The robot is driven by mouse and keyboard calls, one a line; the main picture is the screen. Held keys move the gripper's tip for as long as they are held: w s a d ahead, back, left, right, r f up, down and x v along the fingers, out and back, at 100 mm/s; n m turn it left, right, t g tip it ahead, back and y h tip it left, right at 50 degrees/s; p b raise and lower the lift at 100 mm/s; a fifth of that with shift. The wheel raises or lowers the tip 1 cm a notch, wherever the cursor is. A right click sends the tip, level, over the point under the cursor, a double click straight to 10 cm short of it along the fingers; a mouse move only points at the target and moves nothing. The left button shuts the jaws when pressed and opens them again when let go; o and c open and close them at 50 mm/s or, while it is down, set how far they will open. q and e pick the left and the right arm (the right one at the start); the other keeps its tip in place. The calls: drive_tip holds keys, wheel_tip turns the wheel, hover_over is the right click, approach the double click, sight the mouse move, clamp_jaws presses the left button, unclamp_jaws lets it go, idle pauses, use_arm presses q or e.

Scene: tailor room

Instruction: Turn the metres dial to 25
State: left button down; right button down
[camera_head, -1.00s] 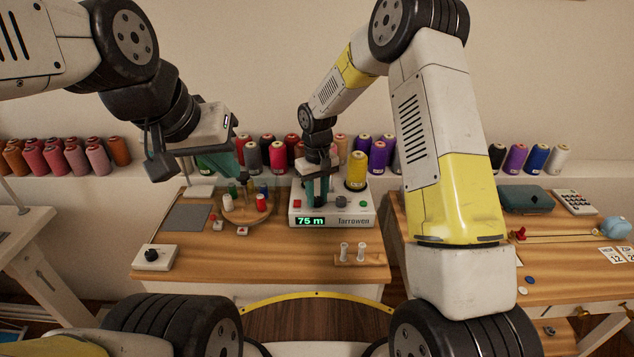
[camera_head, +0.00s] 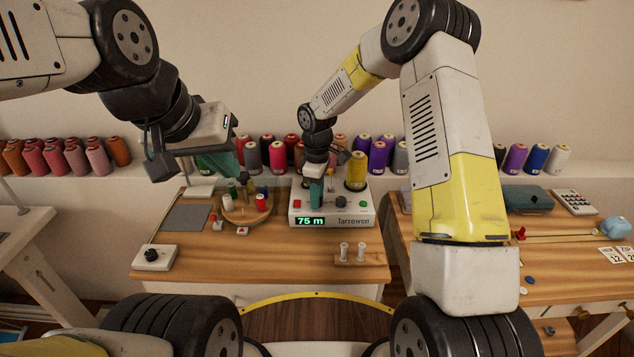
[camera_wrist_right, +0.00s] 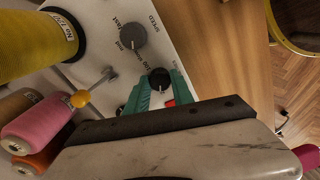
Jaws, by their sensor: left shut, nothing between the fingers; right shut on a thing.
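The white winding machine (camera_head: 357,223) stands on the wooden table, and its display (camera_head: 310,221) reads 75 m in green. The black metres dial (camera_wrist_right: 160,77) shows in the right wrist view, between the teal fingertips of my right gripper (camera_wrist_right: 161,86), which is shut on it. In the head view this gripper (camera_head: 316,197) reaches down to the machine top and hides the dial. A grey speed knob (camera_wrist_right: 132,36) sits beside it; it also shows in the head view (camera_head: 341,202). My left gripper (camera_head: 222,165) is shut and empty above the back left of the table.
A yellow thread cone (camera_head: 356,172) stands at the machine's back. A round wooden tray (camera_head: 240,216) with small spools is to its left. A small white box with a black knob (camera_head: 153,256) and a wooden spool rack (camera_head: 360,260) are in front. The table's front middle is clear.

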drive_tip(key=shift+r+n, duration=0.1)
drive_tip(key=shift+n, duration=0.3)
drive_tip(key=c, duration=1.1)
unclamp_jaws()
wheel_tip(320, 180, up, 8)
drive_tip(key=shift+f, duration=0.15)
